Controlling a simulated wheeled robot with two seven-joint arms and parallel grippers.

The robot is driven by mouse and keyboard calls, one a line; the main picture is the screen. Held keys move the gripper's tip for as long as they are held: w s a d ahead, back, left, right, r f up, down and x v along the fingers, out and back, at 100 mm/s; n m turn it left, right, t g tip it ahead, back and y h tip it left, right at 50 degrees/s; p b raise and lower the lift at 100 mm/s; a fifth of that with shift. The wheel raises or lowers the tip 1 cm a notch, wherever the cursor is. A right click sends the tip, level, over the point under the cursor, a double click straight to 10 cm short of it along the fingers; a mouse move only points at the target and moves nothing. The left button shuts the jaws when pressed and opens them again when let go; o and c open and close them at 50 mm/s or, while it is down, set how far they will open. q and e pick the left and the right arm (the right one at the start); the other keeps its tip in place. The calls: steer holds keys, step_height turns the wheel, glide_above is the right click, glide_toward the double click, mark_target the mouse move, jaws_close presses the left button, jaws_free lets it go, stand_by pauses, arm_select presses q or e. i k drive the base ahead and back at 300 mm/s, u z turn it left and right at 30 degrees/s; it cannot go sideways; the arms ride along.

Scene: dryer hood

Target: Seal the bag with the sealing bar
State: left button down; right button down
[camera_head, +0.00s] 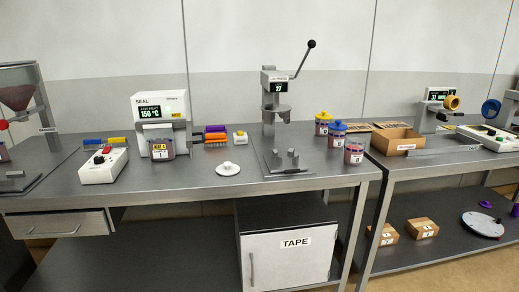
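A white sealer (160,107) marked SEAL stands at the back left of the steel bench, and its lit display reads 150 °C. A grey bar (166,125) runs along the lower edge of its head. A small reddish-brown item with a yellow label (161,149) sits upright at the front of the sealer, below the head. I cannot tell if it is the bag, or whether the bar touches it. Neither of my grippers is in view.
A white control box (104,165) stands left of the sealer. A white round lid (228,169) lies to its right. A lever press (277,95) stands mid-bench, with lidded jars (337,135) and an open jar (354,151) further right. The bench's front strip is mostly clear.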

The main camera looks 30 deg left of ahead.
mark_target(190, 142)
steer(key=u, duration=0.7)
steer(key=i, duration=0.4)
steer(key=u, duration=0.3)
